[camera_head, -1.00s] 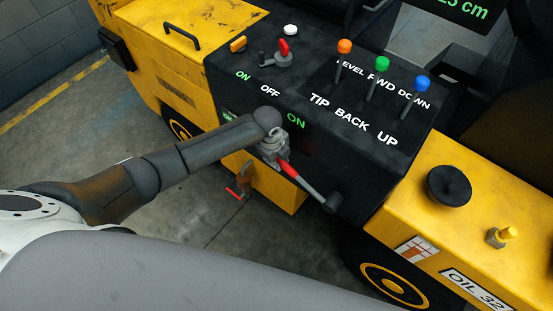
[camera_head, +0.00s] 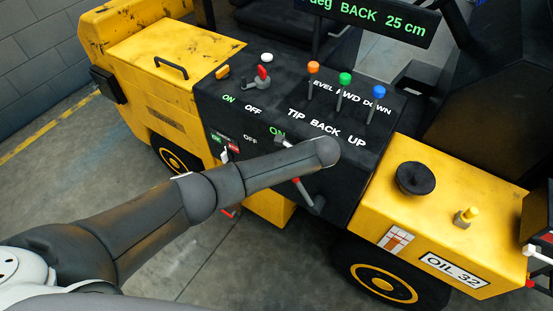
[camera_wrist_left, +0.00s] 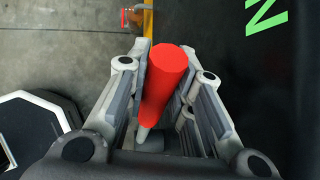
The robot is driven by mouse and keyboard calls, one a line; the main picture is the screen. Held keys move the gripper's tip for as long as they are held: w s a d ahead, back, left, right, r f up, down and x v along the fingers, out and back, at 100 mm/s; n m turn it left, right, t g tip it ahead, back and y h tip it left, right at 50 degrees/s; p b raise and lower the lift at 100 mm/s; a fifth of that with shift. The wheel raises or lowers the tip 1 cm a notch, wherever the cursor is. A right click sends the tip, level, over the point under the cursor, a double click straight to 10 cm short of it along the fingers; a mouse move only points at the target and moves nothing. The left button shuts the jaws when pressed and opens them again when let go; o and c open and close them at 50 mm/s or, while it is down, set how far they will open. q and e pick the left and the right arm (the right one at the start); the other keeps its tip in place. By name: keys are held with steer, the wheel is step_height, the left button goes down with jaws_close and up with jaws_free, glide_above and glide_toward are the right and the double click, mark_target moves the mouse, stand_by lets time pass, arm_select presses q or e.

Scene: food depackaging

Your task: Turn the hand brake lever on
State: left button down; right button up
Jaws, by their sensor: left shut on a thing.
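The hand brake lever (camera_head: 305,194) is a grey rod with a red grip on the front face of the black console. Its pivot is low on that face, and the lever leans up and left toward the green ON mark (camera_head: 277,132). My left forearm hides its upper part. My left gripper (camera_wrist_left: 165,82) is shut around the red grip (camera_wrist_left: 167,65), with a finger on each side. In the head view only a small grey part of this gripper (camera_head: 283,142) shows above the forearm. My right gripper is not in view.
The console top carries a red-handled switch (camera_head: 262,76) and orange, green and blue knobbed levers (camera_head: 344,80). A small switch (camera_head: 227,153) is on the front face, left of my arm. A yellow body with a black cap (camera_head: 415,178) is at the right. Concrete floor is open at lower left.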

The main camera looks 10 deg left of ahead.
arm_select(q)
steer(key=shift+s+d+r+y, duration=0.1)
steer(key=shift+d+r+y, duration=0.2)
steer(key=shift+d, duration=0.05)
steer(key=shift+d+r, duration=0.1)
steer(key=shift+d, duration=0.05)
steer(key=shift+s+d, duration=0.1)
steer(key=shift+d, duration=0.05)
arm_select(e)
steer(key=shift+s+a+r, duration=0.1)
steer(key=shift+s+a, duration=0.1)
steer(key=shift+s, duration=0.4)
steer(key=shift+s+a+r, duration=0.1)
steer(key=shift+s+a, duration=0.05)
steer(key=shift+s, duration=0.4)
arm_select(q)
steer(key=c, duration=1.3)
jaws_free()
steer(key=shift+d+r, duration=0.1)
steer(key=shift+o, duration=0.2)
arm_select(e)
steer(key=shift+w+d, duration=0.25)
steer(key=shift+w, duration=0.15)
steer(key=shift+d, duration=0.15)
arm_select(q)
steer(key=shift+d, duration=0.1)
